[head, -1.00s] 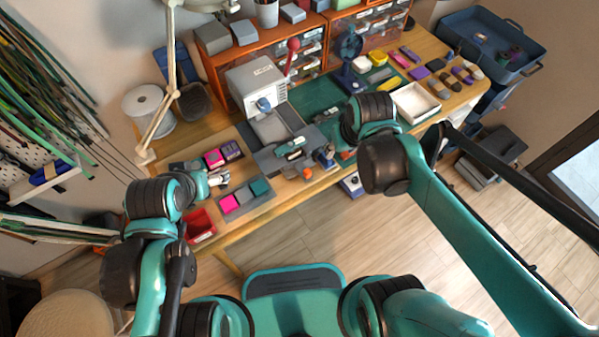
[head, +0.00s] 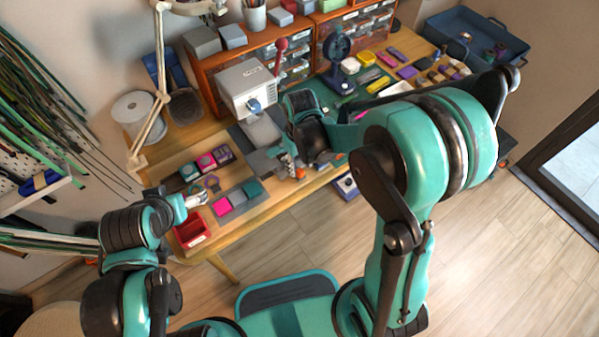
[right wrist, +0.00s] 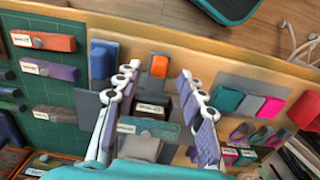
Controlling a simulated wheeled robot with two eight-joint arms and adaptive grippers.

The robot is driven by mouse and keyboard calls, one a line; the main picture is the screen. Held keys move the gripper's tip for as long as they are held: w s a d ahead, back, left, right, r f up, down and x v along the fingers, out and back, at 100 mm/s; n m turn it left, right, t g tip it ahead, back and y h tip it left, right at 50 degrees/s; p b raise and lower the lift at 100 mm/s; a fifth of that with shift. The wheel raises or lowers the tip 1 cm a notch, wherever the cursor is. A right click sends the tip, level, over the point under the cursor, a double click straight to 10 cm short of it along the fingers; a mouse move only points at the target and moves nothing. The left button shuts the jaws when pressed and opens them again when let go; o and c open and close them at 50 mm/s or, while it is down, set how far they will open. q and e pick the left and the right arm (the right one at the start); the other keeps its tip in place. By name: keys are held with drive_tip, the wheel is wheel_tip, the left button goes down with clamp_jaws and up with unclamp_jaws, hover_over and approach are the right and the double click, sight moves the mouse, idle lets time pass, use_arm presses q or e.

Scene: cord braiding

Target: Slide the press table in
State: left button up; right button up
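The white press (head: 246,88) with a red lever stands at the back of the table. Its grey press table (head: 262,130) extends toward the front. In the right wrist view, a small dark labelled block (right wrist: 151,107) and a teal labelled bar (right wrist: 150,128) show between my fingers. My right gripper (head: 288,165) is at the front end of the press table. Its fingers are spread with a gap between them in the right wrist view (right wrist: 158,72); contact is unclear. My left gripper (head: 198,200) is beside the pink and grey blocks; its finger opening is too small to tell.
An orange block (right wrist: 158,66) lies near the table's front edge. Pink, grey and teal blocks (head: 238,195) sit on a grey mat, left of the press. A red bin (head: 192,230) is at the front left. A blue fan-like stand (head: 338,65) is right of the press.

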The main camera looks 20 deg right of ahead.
sight(284, 151)
drive_tip(key=shift+f+b, duration=0.5)
drive_tip(key=shift+f, duration=1.25)
clamp_jaws()
drive_tip(key=w+a, duration=0.1)
drive_tip(key=w, duration=0.1)
drive_tip(key=w+a, duration=0.1)
drive_tip(key=w, duration=0.2)
drive_tip(key=w+a, duration=0.1)
drive_tip(key=w, duration=0.2)
drive_tip(key=shift+w, duration=0.15)
unclamp_jaws()
drive_tip(key=shift+r, duration=0.1)
